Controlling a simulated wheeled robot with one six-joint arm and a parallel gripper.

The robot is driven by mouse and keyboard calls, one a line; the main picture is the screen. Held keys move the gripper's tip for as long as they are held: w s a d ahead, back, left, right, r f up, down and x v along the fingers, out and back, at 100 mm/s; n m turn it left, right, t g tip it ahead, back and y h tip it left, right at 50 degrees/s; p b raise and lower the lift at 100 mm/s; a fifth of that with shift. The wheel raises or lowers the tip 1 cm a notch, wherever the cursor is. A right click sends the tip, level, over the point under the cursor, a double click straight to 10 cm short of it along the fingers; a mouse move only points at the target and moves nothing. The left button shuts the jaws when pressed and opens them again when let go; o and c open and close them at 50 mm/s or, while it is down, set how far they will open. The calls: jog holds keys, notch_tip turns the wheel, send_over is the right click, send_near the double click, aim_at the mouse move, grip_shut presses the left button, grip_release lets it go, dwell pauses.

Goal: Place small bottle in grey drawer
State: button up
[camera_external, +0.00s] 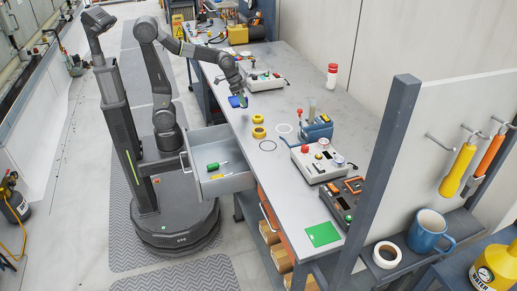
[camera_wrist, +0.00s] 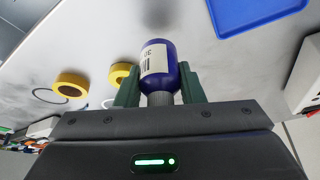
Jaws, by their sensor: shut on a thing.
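The small bottle (camera_wrist: 158,62) is dark blue with a white label. In the wrist view it sits between the green fingers of my gripper (camera_wrist: 158,88), which is shut on it, with the bottle's narrow ribbed end toward the gripper. The grey drawer (camera_external: 236,184) is pulled open from the bench, in front of my base.
A post (camera_external: 382,160) stands at the right.

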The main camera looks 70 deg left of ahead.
jog(key=shift+m+h, duration=0.3)
jog(key=shift+m, duration=0.6)
jog(key=s+d, duration=0.2)
jog(key=s+d+f, duration=0.1)
jog(key=s+d, duration=0.1)
jog(key=d, duration=0.1)
jog(key=s+d, duration=0.3)
jog(key=shift+d+f, duration=0.1)
jog(key=shift+f, duration=0.2)
jog(key=s+d+f+m, duration=0.1)
jog(key=s+d, duration=0.2)
jog(key=s, duration=0.2)
jog(key=m+b, duration=0.1)
jog(key=b, duration=0.1)
send_over(218, 155)
jog(key=a, duration=0.1)
notch_tip(218, 155, down, 6)
jog(key=shift+g+h, duration=0.4)
jog(key=f+b, duration=0.1)
jog(key=f, duration=0.2)
jog(key=s+f+b, duration=0.1)
jog(key=f, duration=0.1)
jog(key=shift+s+a+f, duration=0.1)
jog(key=shift+a+f, duration=0.05)
jog(key=shift+f, duration=0.25)
jog(key=shift+f+b, duration=1.1)
jog(key=shift+f, duration=1.15)
jog(key=shift+f, duration=0.1)
